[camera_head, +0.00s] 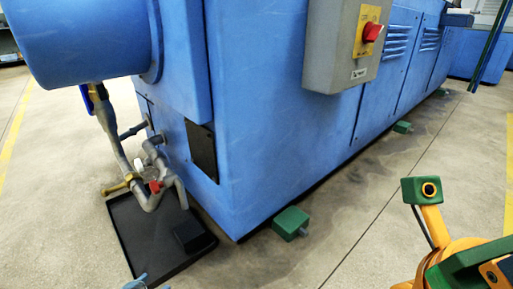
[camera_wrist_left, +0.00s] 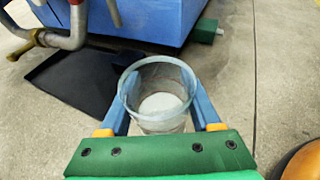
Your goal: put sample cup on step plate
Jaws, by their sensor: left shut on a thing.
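A clear round sample cup (camera_wrist_left: 158,95) with a whitish bottom is held between the two blue fingers of my left gripper (camera_wrist_left: 160,110), its open mouth facing the wrist camera. In the head view only pale blue tips (camera_head: 136,283) show at the bottom edge; whether they are finger or cup is unclear. A flat black tray (camera_head: 143,243) lies on the floor by the blue machine, with a low dark block (camera_head: 195,236) at its right corner. I cannot tell which of these is the step plate. In the wrist view the tray (camera_wrist_left: 75,82) lies beyond and left of the cup. My right gripper is not seen.
Grey pipes with a red-handled valve (camera_head: 155,186) hang over the tray's back part. The blue machine (camera_head: 270,130) stands behind, with a green foot (camera_head: 291,223) on the floor. Orange and green arm parts fill the lower right. Floor in front of the machine is bare.

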